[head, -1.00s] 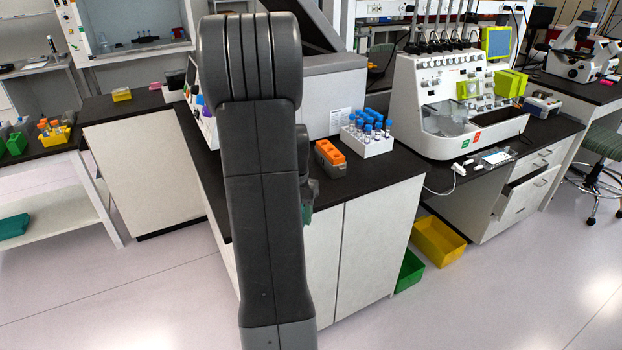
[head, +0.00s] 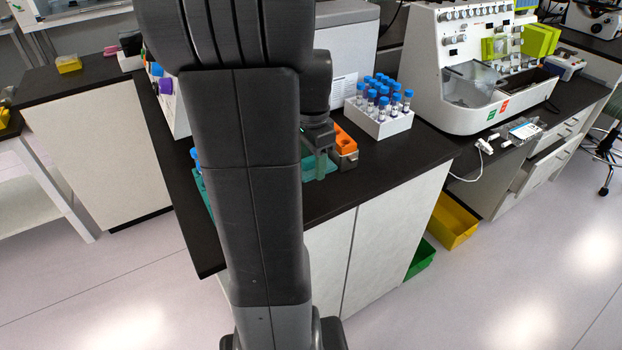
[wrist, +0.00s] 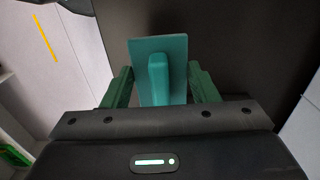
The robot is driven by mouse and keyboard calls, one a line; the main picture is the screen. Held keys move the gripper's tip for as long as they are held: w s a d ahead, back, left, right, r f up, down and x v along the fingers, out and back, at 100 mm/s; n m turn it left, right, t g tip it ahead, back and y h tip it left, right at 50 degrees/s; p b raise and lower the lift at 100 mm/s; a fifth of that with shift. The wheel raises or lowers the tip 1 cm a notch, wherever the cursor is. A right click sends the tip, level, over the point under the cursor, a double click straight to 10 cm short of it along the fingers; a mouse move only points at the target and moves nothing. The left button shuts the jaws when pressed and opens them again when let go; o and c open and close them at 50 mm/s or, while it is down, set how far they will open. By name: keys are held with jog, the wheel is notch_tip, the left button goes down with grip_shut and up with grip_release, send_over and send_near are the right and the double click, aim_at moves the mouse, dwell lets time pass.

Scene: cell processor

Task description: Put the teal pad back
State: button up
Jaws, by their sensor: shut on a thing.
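The teal pad (wrist: 160,70) is a flat plate with a raised grip; it shows in the wrist view between the green fingers. My gripper (wrist: 160,88) is shut on it. In the head view my gripper (head: 320,160) is over the black counter, just left of the orange-topped block, with a bit of teal beside its fingers. My arm hides much of the counter there. I cannot tell whether the pad touches the counter.
A teal piece (head: 202,190) partly shows left of my arm on the black counter (head: 400,165). An orange-topped block (head: 344,143) and a white rack (head: 380,121) of blue-capped tubes stand to the right. A white machine (head: 455,75) stands farther right.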

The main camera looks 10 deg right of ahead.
jog(key=shift+f, duration=3.05)
jog(key=shift+f, duration=0.2)
jog(key=o, duration=0.9)
jog(key=shift+o, duration=0.2)
notch_tip(320, 180, up, 12)
jog(key=shift+r, duration=0.2)
jog(key=shift+f, duration=0.1)
